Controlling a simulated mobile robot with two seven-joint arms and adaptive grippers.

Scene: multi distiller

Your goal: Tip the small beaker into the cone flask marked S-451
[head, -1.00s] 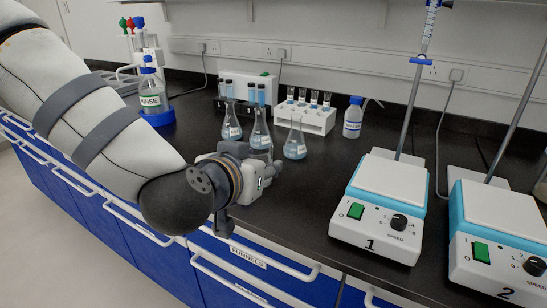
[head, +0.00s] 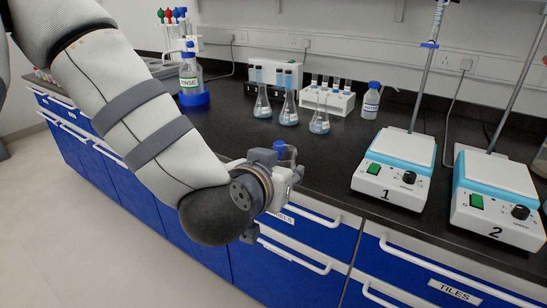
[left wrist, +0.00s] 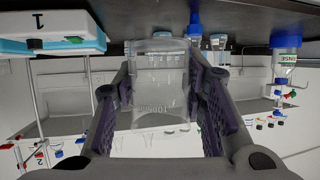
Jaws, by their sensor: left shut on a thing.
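My left gripper (head: 287,166) is shut on the small beaker (left wrist: 160,85), a clear glass with printed marks, held between both fingers in the left wrist view. That view is upside down, with the bench at the top. In the head view the gripper hides most of the beaker, near the bench's front edge. Three cone flasks with blue liquid stand farther back: left (head: 263,107), middle (head: 289,114) and right (head: 320,121). Their labels are too small to read, so I cannot tell which is S-451. My right gripper is not in view.
A blue part (head: 279,147) shows just behind my left gripper; I cannot tell what it is. A vial rack (head: 340,103), a water bottle (head: 371,101) and hotplate 1 (head: 395,170) stand to the right. The rinse bottle (head: 190,78) is at left. Bench between gripper and flasks is clear.

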